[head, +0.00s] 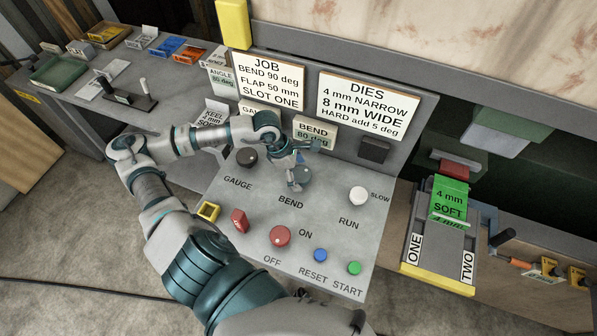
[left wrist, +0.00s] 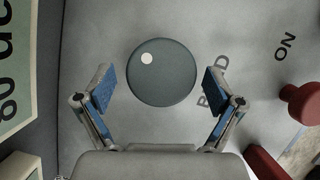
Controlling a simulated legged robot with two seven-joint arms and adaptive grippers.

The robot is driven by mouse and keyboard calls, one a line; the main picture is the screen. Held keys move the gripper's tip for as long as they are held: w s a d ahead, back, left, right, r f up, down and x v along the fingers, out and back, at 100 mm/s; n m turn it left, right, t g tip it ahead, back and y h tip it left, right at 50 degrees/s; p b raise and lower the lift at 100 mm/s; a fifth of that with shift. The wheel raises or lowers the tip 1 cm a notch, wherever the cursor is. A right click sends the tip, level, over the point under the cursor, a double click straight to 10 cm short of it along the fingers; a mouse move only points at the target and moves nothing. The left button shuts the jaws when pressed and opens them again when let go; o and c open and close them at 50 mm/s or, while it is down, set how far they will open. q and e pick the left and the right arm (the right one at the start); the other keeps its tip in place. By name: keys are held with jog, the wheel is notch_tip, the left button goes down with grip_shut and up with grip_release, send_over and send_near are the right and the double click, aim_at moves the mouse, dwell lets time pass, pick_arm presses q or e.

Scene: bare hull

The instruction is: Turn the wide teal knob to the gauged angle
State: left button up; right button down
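The wide teal knob (head: 304,174) sits above the word BEND on the grey sloped panel, partly hidden by my left gripper (head: 297,166). In the left wrist view the knob (left wrist: 166,84) is a round dark teal disc with a white dot toward its upper left. My left gripper (left wrist: 160,88) is open, its blue-padded fingers on either side of the knob with a gap at each side. The BEND readout (head: 313,135) shows 80 deg. An ANGLE card (head: 222,81) seems to read 80 deg too. My right gripper is not in view.
A black GAUGE knob (head: 246,157), a white RUN knob (head: 358,195), a red ON/OFF knob (head: 280,236), a red switch (head: 239,221) and blue (head: 320,255) and green (head: 354,268) buttons surround it. The JOB sign (head: 268,80) says bend 90 deg; the DIES sign (head: 367,105) says HARD add 5 deg.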

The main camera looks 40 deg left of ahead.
pick_arm(q)
jog(key=shift+w, duration=0.1)
jog(key=shift+r, duration=0.1)
jog(key=v, duration=1.1)
jog(key=shift+a+r, duration=0.25)
jog(key=shift+r, duration=0.05)
